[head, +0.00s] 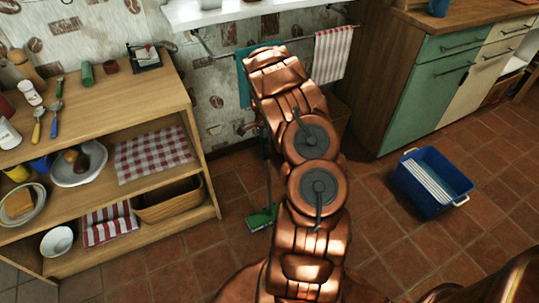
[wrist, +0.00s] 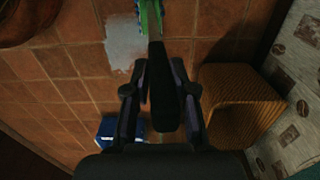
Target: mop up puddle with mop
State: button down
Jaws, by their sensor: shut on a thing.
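The mop has a green head (head: 262,218) and a thin dark handle (head: 267,180). Its head is low by the floor in the head view, left of my arm. In the wrist view my gripper (wrist: 160,92) is shut on the dark handle, which runs between the fingers. The green mop head also shows at the top of the wrist view (wrist: 150,14). The puddle (wrist: 124,46) is a pale grey patch on the tiles, just left of the mop head and bordering it in the picture. In the head view I cannot see the puddle.
A blue bucket (head: 432,182) with a white insert stands on the floor to the right. A wooden shelf unit (head: 100,95) with dishes and cloths stands left. A green and cream cabinet (head: 440,85) stands at the back right. A brown ribbed box (wrist: 240,105) sits near the wall.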

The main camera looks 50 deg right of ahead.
jog(key=shift+w+d+f, duration=0.15)
jog(key=shift+w+f, duration=0.05)
jog(key=shift+w, duration=0.35)
jog(key=shift+r, duration=2.1)
